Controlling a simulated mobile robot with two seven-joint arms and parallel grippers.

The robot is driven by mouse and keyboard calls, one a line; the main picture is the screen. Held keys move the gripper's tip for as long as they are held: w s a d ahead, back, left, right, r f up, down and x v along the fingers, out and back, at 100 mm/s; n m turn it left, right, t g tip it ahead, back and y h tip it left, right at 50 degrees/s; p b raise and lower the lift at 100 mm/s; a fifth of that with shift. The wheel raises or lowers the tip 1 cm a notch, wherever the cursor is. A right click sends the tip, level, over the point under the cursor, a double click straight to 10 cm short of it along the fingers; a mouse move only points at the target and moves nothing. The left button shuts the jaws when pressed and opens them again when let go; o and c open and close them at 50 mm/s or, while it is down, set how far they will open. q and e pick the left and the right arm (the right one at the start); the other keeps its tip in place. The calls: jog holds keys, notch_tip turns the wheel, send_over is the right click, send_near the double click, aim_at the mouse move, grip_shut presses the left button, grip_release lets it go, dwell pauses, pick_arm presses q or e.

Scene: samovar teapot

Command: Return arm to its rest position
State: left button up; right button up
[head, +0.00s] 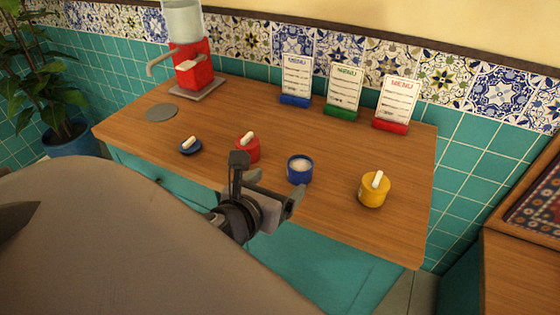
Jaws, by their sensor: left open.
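My left gripper (268,180) is open and empty near the front edge of the counter, in front of the red pot and the blue pot in the head view. The red pot (253,153) has a white-handled lid on and is partly hidden by a finger. The blue pot (299,172) stands open with pale contents. A blue lid (190,147) with a white handle lies on the counter to the left. The yellow pot (373,191) is lidded, at the right. The red samovar (190,62) stands at the back left. My right gripper is not in view.
A wooden counter (330,222) carries these things. A grey disc (162,113) lies near the samovar. Three menu cards stand along the back: blue (295,78), green (344,90) and red (394,102). A potted plant (30,75) is at the far left.

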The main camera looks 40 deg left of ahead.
pick_arm(q)
jog(key=shift+s, duration=0.1)
jog(key=shift+f, duration=0.1)
dwell(0.5)
jog(key=s+d+f+n+g+h, duration=0.2)
jog(key=s+f+n+g, duration=0.4)
jog(key=n, duration=0.9)
jog(key=s+d+f+n+g+h, duration=0.1)
jog(key=s+d+f+n+g, duration=0.15)
jog(key=s+f+n, duration=0.9)
jog(key=w+d+n+t+h+p, duration=0.1)
jog(key=w+n+t+p, duration=0.1)
jog(key=w, duration=0.3)
jog(key=w+d+n+t+h+p, duration=0.1)
jog(key=w+n+t+p, duration=0.1)
jog(key=w+t, duration=0.2)
jog(key=shift+w+d+f, duration=0.35)
jog(key=shift+w, duration=0.45)
